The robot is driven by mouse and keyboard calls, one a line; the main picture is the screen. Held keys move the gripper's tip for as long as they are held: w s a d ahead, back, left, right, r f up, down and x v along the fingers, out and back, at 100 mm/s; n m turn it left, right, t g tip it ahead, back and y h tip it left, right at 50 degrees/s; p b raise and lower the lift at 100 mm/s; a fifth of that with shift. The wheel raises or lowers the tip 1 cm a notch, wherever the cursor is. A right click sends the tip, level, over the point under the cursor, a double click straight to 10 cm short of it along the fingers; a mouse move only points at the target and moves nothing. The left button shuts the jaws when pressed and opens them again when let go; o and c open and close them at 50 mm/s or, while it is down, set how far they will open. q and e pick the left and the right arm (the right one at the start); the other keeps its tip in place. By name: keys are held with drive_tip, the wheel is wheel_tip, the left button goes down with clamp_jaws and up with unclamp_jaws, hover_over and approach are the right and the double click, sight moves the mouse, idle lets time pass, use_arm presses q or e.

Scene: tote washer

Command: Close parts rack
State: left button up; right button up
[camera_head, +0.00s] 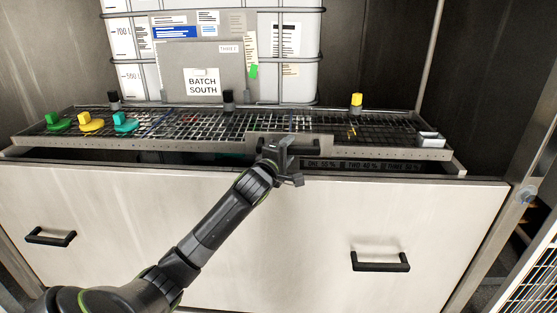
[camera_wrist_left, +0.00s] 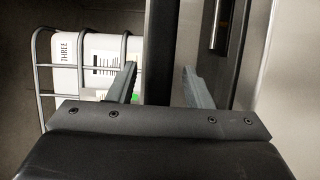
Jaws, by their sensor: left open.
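The parts rack appears to be the wide mesh tray (camera_head: 200,122) with a grey metal front rim, spanning the head view. A dark handle (camera_head: 305,148) sits at the middle of its front rim, partly hidden by my left gripper (camera_head: 288,163). My left gripper is open at this handle. In the left wrist view, its two fingers (camera_wrist_left: 160,85) stand apart, with a long dark bar (camera_wrist_left: 159,45) showing between them. I cannot tell whether either finger touches the bar. My right gripper is not in view.
A white drawer-like front (camera_head: 300,220) with black handles (camera_head: 380,262) (camera_head: 50,237) lies below the rack. A caged white tank (camera_head: 290,50) stands behind.

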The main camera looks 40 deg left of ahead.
use_arm(q)
drive_tip(key=s, duration=0.1)
drive_tip(key=s+b, duration=0.1)
drive_tip(key=s, duration=0.1)
drive_tip(key=shift+d+f, duration=0.1)
drive_tip(key=shift+d, duration=0.25)
drive_tip(key=s+d+b, duration=0.2)
drive_tip(key=s, duration=1.2)
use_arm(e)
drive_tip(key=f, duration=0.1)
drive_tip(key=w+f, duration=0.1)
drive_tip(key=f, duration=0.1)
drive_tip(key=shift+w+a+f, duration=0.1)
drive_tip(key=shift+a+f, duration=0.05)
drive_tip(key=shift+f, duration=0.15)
use_arm(q)
drive_tip(key=shift+s, duration=0.1)
